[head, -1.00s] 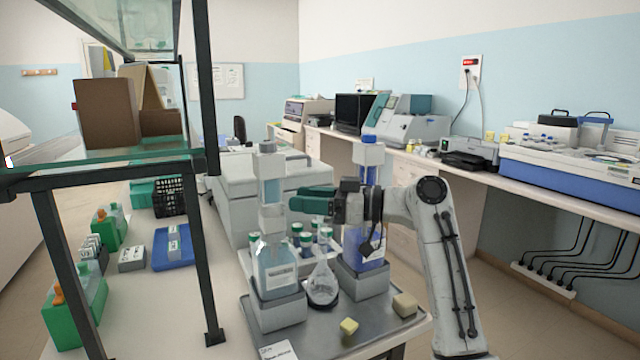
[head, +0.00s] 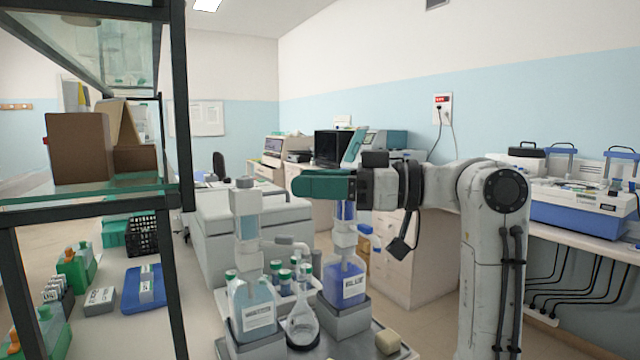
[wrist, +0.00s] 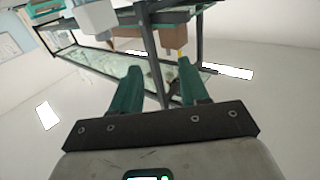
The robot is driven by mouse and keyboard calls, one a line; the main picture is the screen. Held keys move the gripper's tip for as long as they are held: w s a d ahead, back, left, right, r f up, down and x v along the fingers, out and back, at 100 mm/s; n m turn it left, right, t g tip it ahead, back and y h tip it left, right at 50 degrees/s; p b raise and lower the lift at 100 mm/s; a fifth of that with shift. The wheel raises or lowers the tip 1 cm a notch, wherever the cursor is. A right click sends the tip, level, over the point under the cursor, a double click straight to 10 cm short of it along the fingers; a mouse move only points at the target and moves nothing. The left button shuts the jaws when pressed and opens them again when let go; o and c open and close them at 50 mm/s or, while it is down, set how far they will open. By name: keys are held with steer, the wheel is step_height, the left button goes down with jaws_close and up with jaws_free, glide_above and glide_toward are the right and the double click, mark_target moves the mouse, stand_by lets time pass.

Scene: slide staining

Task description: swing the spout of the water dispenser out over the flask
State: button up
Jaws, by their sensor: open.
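The dispenser with pale clear-blue liquid (head: 254,308) stands on a grey block at the tray's left, with a grey cap. A grey spout (head: 284,241) shows beside its column, to the right; I cannot tell whether its end is over the flask. The clear flask (head: 302,328) stands upright between this dispenser and one labelled BLUE (head: 345,287). My gripper (head: 298,184) is open and empty, pointing left, at the height of the dispenser heads and above the flask. Its green fingers are apart in the wrist view (wrist: 158,75).
Several green-capped tubes (head: 284,275) stand behind the flask. A beige block (head: 388,342) lies at the tray's front right. A black-framed glass shelf (head: 95,190) with cardboard boxes (head: 80,147) rises on the left; the shelf also shows in the wrist view (wrist: 100,60).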

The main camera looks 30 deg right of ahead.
steer(key=shift+s+r, duration=0.25)
steer(key=shift+s, duration=0.25)
